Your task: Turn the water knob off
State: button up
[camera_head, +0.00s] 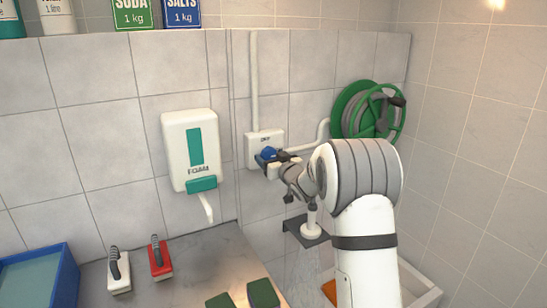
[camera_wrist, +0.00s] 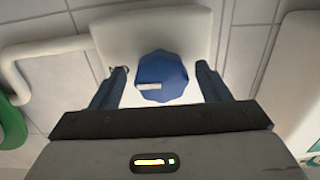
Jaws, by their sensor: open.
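The blue water knob (camera_head: 267,153) sits on a white wall box (camera_head: 252,148) with dark lettering at its top. In the wrist view the knob (camera_wrist: 163,77) is a scalloped blue disc with a white mark on its left side. My gripper (camera_wrist: 163,86) is open, with one dark finger on each side of the knob. Gaps show between the fingers and the knob, so they look apart from it. In the head view my gripper (camera_head: 281,160) is at the box, partly covering the knob.
A green hose reel (camera_head: 368,112) is on the wall to the right of the box, joined by a white pipe (camera_head: 323,130). A white dispenser (camera_head: 190,143) hangs to the left.

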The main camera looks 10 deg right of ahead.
jog(key=shift+c, duration=0.3)
jog(key=c, duration=0.9)
